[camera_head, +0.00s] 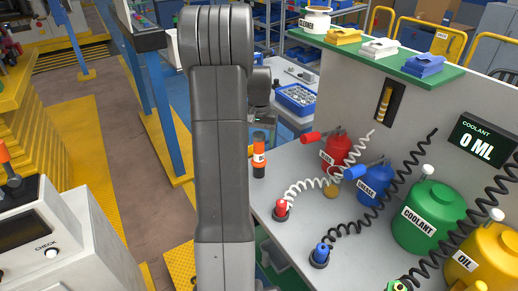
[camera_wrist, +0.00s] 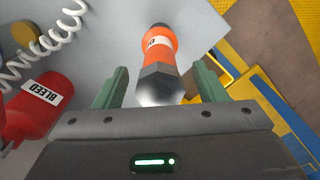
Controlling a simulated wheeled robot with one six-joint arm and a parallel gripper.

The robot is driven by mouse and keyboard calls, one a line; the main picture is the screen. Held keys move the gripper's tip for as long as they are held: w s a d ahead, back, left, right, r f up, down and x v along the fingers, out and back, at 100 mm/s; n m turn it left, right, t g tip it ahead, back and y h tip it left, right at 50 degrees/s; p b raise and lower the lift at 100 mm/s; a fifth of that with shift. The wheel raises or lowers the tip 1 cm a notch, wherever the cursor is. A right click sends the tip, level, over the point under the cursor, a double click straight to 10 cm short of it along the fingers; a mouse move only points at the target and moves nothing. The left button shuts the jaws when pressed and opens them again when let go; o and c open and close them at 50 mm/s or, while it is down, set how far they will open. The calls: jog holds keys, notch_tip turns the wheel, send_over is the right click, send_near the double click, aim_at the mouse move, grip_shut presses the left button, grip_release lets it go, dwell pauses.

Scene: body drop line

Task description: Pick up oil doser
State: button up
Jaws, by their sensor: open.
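My gripper (camera_wrist: 158,72) is open in the wrist view, with its two green fingers apart. The yellow OIL tank (camera_head: 485,262) stands at the lower right. A small yellow piece (camera_head: 474,286), cut by the bottom edge, may be the oil doser; I cannot tell.
The grey bench (camera_head: 290,245) carries a red BLEED can (camera_head: 337,150), a blue GREASE can (camera_head: 374,183) and a green COOLANT tank (camera_head: 428,212). Coiled hoses run to red (camera_head: 281,209) and blue (camera_head: 321,252) dosers. A white console (camera_head: 55,245) stands left; floor between is clear.

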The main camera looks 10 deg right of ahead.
jog(key=shift+f, duration=0.55)
jog(key=c, duration=1)
